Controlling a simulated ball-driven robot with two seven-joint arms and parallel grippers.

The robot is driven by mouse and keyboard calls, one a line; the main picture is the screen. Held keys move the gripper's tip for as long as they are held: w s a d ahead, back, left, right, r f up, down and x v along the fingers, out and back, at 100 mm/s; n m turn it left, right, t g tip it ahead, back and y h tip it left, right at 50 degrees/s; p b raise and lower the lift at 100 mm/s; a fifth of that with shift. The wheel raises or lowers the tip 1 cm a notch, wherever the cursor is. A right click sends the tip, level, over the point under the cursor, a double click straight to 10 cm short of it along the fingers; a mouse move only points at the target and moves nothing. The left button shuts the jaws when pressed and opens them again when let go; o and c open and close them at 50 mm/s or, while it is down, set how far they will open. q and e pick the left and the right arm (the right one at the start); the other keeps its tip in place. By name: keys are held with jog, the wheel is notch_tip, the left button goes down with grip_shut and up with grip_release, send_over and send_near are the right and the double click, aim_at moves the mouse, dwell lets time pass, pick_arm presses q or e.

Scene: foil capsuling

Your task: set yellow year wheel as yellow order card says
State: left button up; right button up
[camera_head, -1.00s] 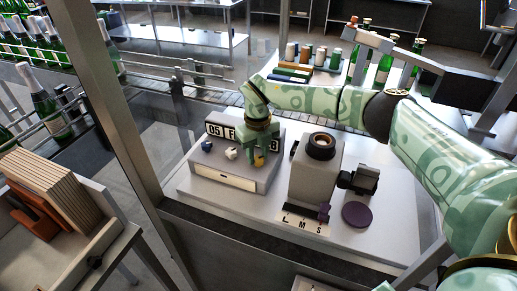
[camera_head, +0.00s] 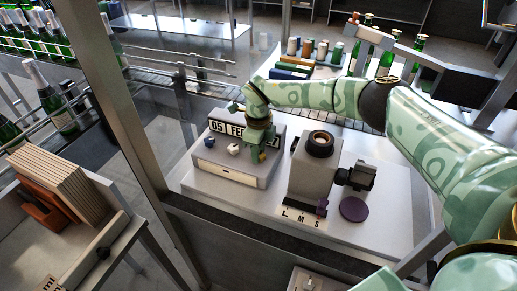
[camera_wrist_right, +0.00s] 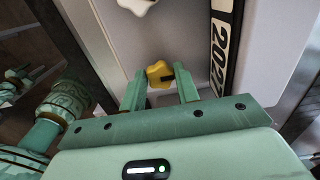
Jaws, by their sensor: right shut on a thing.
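The grey date unit (camera_head: 215,176) stands on the white table with a display strip (camera_head: 228,130) that reads 05 FEB; my gripper covers part of the year. The yellow year wheel (camera_wrist_right: 159,73) is a star-shaped knob on its front. My right gripper (camera_wrist_right: 160,86) is shut on it, one finger on each side; in the head view the gripper (camera_head: 257,153) hangs down over the wheel. In the wrist view the year (camera_wrist_right: 219,45) looks like 2027, though its last digit is partly unclear. I cannot make out a yellow order card.
A white knob (camera_head: 233,149) and a blue knob (camera_head: 209,142) sit left of the yellow wheel. A grey machine (camera_head: 315,170) with a dark ring on top stands to the right, near a purple disc (camera_head: 353,209). A metal post (camera_head: 125,100) rises at left.

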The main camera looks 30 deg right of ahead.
jog(key=shift+r, duration=0.1)
dwell(0.4)
jog(key=o, duration=1)
jog(key=shift+r, duration=0.1)
notch_tip(320, 180, up, 16)
jog(key=shift+r, duration=0.1)
